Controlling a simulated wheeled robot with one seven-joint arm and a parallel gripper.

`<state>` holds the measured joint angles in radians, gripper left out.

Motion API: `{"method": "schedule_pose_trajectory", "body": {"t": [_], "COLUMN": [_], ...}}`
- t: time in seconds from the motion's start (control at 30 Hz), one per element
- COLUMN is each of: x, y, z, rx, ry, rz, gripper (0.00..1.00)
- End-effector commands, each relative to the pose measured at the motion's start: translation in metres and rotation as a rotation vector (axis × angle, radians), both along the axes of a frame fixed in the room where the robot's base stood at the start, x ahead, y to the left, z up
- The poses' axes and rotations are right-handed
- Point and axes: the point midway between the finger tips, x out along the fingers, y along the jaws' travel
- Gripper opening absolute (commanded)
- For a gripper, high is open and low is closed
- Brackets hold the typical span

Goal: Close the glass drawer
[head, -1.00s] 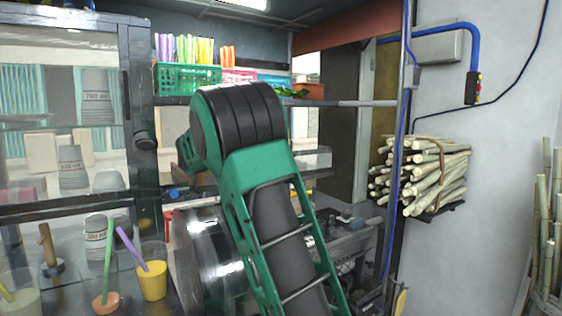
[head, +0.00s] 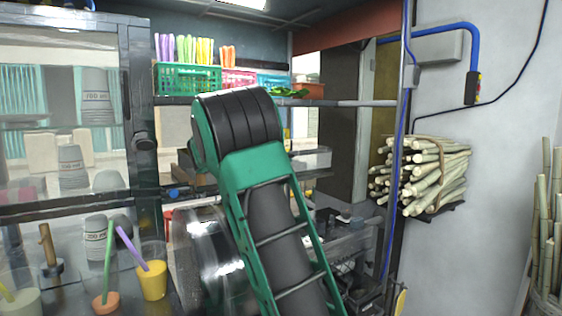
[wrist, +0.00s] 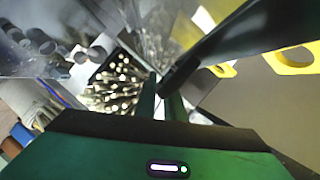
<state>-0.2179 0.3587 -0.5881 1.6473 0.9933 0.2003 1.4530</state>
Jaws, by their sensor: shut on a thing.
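A dark-framed glass case (head: 140,80) with cups behind its panes stands at the left in the head view. I cannot tell which part of it is the glass drawer. A round black knob (head: 144,141) sits on its right post. In the head view my green arm hides my gripper. In the wrist view the two green fingers of my gripper (wrist: 161,100) are close together. A dark bar (wrist: 225,40) runs from the upper right down to the fingertips, and the gripper seems shut on its end. The contact is partly hidden.
Cups with straws, such as a yellow one (head: 152,282), stand at the lower left. A shiny metal drum (head: 212,250) is beside my arm. Cane bundles (head: 425,178) lie on a wall shelf at right. A green basket (head: 188,79) holds straws above.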

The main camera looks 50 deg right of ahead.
Motion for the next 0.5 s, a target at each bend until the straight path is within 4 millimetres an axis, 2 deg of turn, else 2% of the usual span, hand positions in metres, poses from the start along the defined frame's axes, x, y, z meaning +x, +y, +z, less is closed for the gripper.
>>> {"method": "schedule_pose_trajectory", "body": {"t": [0.3,0.5], "x": [0.022,0.024], "y": [-0.005,-0.005], "z": [0.0,0.0], "rx": [-0.002,-0.002], "ry": [0.0,-0.002], "rz": [0.001,0.004], "gripper": [0.0,0.0]}}
